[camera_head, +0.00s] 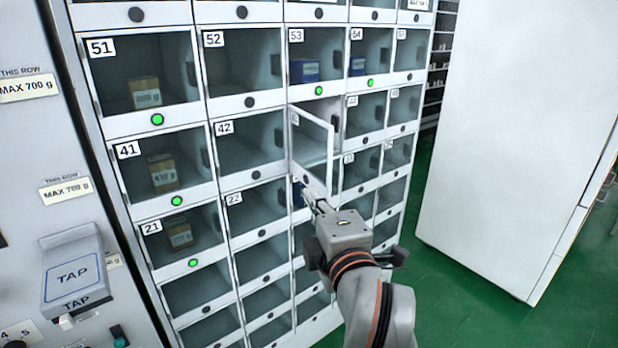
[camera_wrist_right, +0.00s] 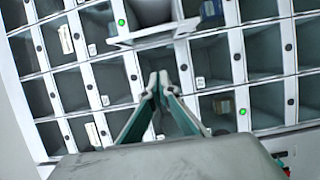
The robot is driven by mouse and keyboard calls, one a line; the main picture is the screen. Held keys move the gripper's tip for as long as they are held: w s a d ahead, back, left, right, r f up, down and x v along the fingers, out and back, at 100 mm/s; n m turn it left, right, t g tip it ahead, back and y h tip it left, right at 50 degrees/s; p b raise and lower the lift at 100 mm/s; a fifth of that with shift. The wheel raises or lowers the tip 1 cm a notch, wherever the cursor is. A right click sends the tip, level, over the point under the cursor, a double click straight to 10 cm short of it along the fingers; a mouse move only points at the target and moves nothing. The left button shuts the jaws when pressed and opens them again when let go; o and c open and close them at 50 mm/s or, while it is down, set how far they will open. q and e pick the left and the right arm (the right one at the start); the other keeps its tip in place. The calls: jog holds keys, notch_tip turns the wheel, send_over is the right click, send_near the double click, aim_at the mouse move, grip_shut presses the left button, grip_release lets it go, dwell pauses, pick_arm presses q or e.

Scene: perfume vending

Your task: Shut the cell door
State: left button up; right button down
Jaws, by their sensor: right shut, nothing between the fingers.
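The open cell door (camera_head: 312,146) is a clear pane in a white frame. In the head view it stands swung outward from a cell in the middle of the locker wall, below cell 53 and right of cell 42. The shut fingers also show in the right wrist view (camera_wrist_right: 158,80), below a white frame part jutting out at the top. My left gripper is not in view.
The other doors around it on the locker wall (camera_head: 222,108) look shut. Some cells hold small boxes, such as a brown one (camera_head: 145,93) in cell 51 and a blue one (camera_head: 305,71) in cell 53. A panel with a TAP reader (camera_head: 73,278) stands left. A large white cabinet (camera_head: 510,120) stands right, beyond green floor.

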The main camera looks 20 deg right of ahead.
jog(key=p, duration=0.2)
send_near(319, 171)
jog(key=w+a+r, duration=0.2)
jog(key=w+a, duration=0.3)
jog(key=w, duration=0.1)
jog(key=d, duration=0.3)
jog(key=shift+w+d+r, duration=0.1)
jog(key=shift+w+d, duration=0.05)
jog(key=shift+w, duration=0.05)
jog(key=shift+w+d, duration=0.1)
jog(key=shift+d, duration=0.15)
jog(key=shift+d, duration=0.1)
